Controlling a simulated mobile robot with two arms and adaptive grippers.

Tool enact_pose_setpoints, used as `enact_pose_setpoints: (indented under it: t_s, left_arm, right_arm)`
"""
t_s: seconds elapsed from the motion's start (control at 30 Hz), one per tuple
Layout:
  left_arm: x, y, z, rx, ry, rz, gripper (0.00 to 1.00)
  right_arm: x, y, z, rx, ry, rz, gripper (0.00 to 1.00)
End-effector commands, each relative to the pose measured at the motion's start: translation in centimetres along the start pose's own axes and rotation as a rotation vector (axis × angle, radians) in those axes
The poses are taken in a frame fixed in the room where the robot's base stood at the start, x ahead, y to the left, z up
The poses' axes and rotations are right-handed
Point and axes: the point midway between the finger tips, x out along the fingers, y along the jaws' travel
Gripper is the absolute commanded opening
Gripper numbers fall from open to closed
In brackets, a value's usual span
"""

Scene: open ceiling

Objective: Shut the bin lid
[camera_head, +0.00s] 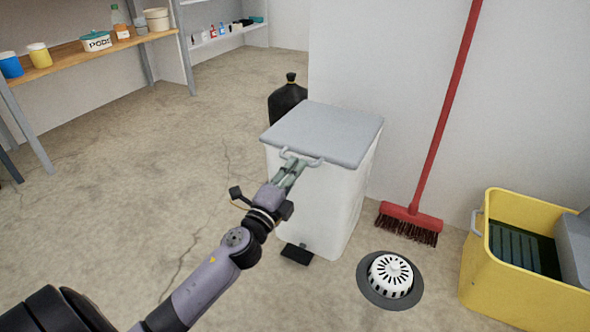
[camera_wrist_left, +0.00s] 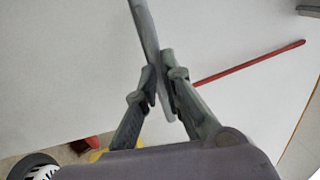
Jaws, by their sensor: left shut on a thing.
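The bin (camera_head: 318,205) is a white box standing against the wall in the head view. Its grey lid (camera_head: 325,132) lies flat over the top, and from here I cannot tell whether a small gap is left under it. A grey handle (camera_head: 302,158) sticks out from the lid's front edge. My left gripper (camera_head: 292,168) is at this handle, in front of the bin. In the left wrist view, the left gripper's fingers (camera_wrist_left: 164,98) are closed on the grey handle bar (camera_wrist_left: 145,30). My right gripper is not in view.
A black pedal (camera_head: 297,254) is at the bin's foot. A black bag (camera_head: 287,98) stands behind the bin. A red broom (camera_head: 411,215), a white drain cover (camera_head: 390,276) and a yellow bucket (camera_head: 520,290) are to the right. Shelves (camera_head: 100,52) stand back left. Floor to the left is clear.

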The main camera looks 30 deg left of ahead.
Motion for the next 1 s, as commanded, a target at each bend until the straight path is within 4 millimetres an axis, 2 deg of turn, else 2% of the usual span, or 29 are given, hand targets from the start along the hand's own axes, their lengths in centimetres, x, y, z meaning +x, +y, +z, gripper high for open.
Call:
enact_pose_setpoints:
  t_s: [0.03, 0.33, 0.67, 0.77, 1.0]
  left_arm:
    - [-0.1, 0.8, 0.4, -0.003, -0.011, 0.015, 0.1]
    - [-0.1, 0.7, 0.3, -0.002, -0.008, 0.012, 0.3]
    - [-0.3, 0.5, 0.1, -0.002, -0.004, 0.009, 0.3]
    - [-1.4, 0.5, 0.1, -0.004, -0.004, 0.01, 0.3]
    - [-5.5, 0.6, 0.2, -0.002, -0.008, 0.013, 0.3]
  right_arm:
    - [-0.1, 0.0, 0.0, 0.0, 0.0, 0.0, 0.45]
    - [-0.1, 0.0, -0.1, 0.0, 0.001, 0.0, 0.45]
    - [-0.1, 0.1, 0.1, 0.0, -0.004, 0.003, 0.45]
    - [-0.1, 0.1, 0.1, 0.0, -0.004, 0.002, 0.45]
    - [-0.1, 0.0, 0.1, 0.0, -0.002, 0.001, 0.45]
